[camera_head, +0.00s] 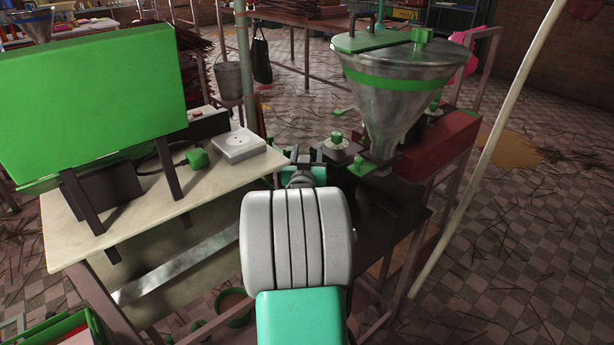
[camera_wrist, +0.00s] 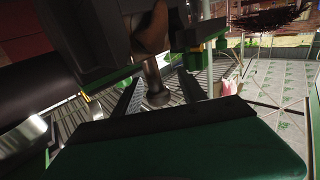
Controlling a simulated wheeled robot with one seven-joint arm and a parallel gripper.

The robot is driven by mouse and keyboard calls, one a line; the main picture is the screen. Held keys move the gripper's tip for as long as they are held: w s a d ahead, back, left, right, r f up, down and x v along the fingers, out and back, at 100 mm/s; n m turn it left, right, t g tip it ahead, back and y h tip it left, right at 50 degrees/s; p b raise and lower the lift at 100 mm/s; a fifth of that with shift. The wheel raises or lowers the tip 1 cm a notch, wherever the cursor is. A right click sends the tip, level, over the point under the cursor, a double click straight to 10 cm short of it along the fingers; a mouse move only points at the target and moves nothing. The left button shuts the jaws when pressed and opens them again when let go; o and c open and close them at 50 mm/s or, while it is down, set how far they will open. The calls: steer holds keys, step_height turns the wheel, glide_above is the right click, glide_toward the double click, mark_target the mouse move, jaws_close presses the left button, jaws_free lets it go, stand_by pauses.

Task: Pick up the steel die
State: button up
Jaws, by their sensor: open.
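My gripper (camera_head: 306,158) is open and empty beside the dark extruder block, at the right end of the pale worktop; my own arm hides much of the space below it. In the wrist view, the dark fingers of my gripper (camera_wrist: 158,94) stand apart on either side of a short metal stub (camera_wrist: 155,86) with a rounded end. The stub hangs below a dark housing and may be the steel die; I cannot tell for sure. I cannot tell whether the fingers touch it. No steel die shows clearly in the head view.
A large steel hopper (camera_head: 384,115) with a green band stands right of my gripper. A green panel (camera_head: 90,95) and a white square device (camera_head: 238,146) are on the worktop (camera_head: 75,232). A pale pole (camera_head: 490,150) rises at right.

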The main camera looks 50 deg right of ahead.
jaws_close()
stand_by(0.3)
stand_by(0.5)
steer(key=shift+r, duration=0.1)
stand_by(0.4)
